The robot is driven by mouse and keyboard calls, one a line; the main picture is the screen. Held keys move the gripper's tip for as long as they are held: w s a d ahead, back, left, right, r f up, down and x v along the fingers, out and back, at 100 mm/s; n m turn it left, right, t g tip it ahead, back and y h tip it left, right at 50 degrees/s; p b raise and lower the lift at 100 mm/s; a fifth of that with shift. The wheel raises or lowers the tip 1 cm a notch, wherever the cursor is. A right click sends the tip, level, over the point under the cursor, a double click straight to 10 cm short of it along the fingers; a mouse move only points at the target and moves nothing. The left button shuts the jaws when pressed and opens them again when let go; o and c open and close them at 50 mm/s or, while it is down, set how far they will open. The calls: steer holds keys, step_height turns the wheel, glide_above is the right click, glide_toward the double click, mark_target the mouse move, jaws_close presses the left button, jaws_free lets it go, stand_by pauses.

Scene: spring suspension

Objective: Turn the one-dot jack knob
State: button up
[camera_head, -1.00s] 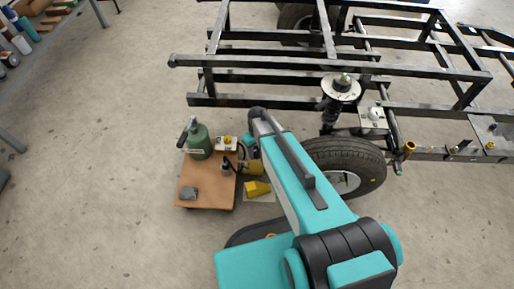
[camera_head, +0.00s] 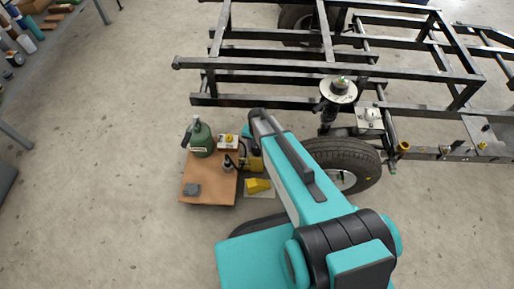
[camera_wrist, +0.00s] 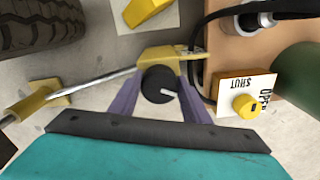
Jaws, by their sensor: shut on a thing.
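In the wrist view a round black knob (camera_wrist: 157,82) with a white pointer line sits in front of a yellow jack body (camera_wrist: 178,54). My gripper (camera_wrist: 160,92) has its two purple fingers on either side of the knob and is shut on it. I cannot make out any dots on the knob. A chrome rod (camera_wrist: 92,85) runs left from the jack to a yellow fitting. In the head view my arm hides the knob and the fingers; part of the yellow jack (camera_head: 256,163) shows beside the arm.
Right of my gripper, a yellow knob (camera_wrist: 246,106) sits on a white plate marked OPEN and SHUT. A wooden cart (camera_head: 208,190) carries a green bottle (camera_head: 201,140). A yellow wedge (camera_head: 258,185), a tyre (camera_head: 358,154) and a black frame (camera_head: 290,68) are close by.

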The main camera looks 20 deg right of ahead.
mark_target(257, 148)
steer(key=m+p, duration=0.1)
steer(key=m, duration=0.4)
steer(key=shift+w+r+p, duration=0.1)
steer(key=shift+w+p, duration=0.05)
steer(key=shift+p, duration=0.15)
steer(key=m+p, duration=0.1)
steer(key=m, duration=0.4)
steer(key=shift+w, duration=0.1)
steer(key=shift+m, duration=0.3)
steer(key=o, duration=1)
steer(key=shift+o, duration=0.2)
step_height(257, 148, up, 14)
steer(key=p, duration=0.2)
steer(key=shift+f, duration=0.2)
